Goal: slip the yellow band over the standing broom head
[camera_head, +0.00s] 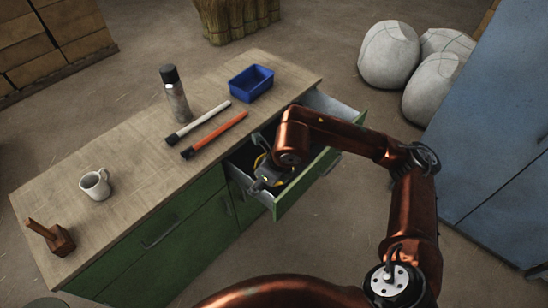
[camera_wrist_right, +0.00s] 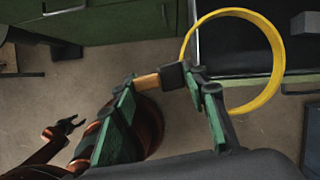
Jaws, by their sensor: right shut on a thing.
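The standing broom head (camera_head: 237,18), a thick straw bundle with a greenish binding low down, stands on the floor at the top of the head view, its top cut off. My right gripper (camera_head: 268,173) is at the open drawer, far from the broom head. In the right wrist view its green fingers (camera_wrist_right: 163,78) are closed on a short tan and dark piece at the edge of the yellow band (camera_wrist_right: 276,75). The band is a thin round hoop extending beyond the right finger. Only bits of it show in the head view. My left gripper (camera_wrist_right: 63,127) shows small, jaws apart and empty.
The open drawer (camera_head: 305,182) juts from the green cabinet. On its wooden top (camera_head: 130,150) are a mug (camera_head: 95,184), a mallet (camera_head: 58,238), a spray can (camera_head: 176,98), two rods and a blue bin (camera_head: 250,83). Pale sacks (camera_head: 388,55) stand beside a blue cabinet (camera_head: 500,130).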

